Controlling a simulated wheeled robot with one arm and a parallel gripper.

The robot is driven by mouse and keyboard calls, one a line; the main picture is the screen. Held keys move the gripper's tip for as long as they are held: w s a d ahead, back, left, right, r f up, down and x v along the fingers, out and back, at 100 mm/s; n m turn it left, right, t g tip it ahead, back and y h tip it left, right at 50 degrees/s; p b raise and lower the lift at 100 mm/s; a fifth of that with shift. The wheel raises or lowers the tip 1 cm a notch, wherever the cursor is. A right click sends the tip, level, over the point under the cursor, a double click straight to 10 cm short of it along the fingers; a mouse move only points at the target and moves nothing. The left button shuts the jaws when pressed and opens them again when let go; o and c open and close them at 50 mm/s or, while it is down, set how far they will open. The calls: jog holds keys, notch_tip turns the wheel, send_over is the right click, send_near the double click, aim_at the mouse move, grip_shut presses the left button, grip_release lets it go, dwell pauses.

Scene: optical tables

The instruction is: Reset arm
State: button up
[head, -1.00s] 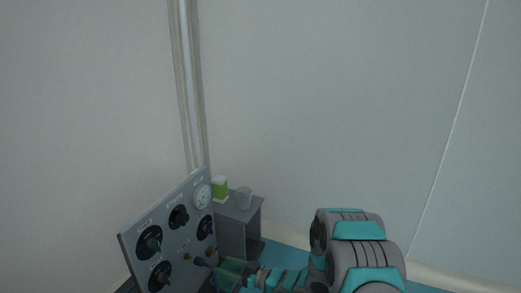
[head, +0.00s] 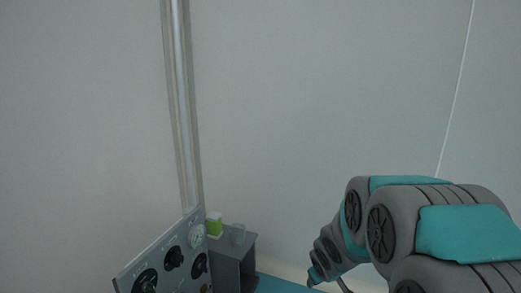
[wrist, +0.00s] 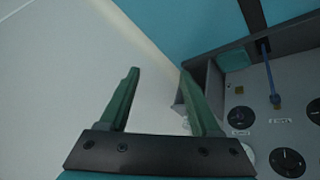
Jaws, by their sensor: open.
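My gripper (wrist: 158,98) shows in the wrist view with its two green fingers apart and nothing between them. Past the fingertips are the pale wall and the blue floor. In the head view my arm fills the lower right and leans down and left; the gripper's fingers are not clear there. The grey control panel (head: 183,246) with black knobs stands at the lower left of the head view, apart from my arm. In the wrist view the panel (wrist: 248,100) lies to the right of the fingers.
A grey cabinet (head: 236,262) stands beside the panel, with a green and white box (head: 214,225) and a clear cup (head: 238,233) on top. A blue-handled rod (wrist: 270,75) is on the panel. Space above is clear.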

jog(key=s+r+m+g+p, duration=0.1)
jog(key=s+r, duration=0.3)
jog(key=s, duration=0.8)
jog(key=s+a+r+m+g+p, duration=0.1)
jog(key=s+r+g, duration=0.3)
jog(key=s, duration=0.8)
jog(key=s+r+m+g+p, duration=0.1)
jog(key=s+r+m+g, duration=0.1)
jog(key=s, duration=1)
notch_tip(320, 180, up, 2)
jog(key=shift+a+r+g+y+p, duration=0.25)
jog(key=shift+g+y+p, duration=0.1)
jog(key=shift+g, duration=0.15)
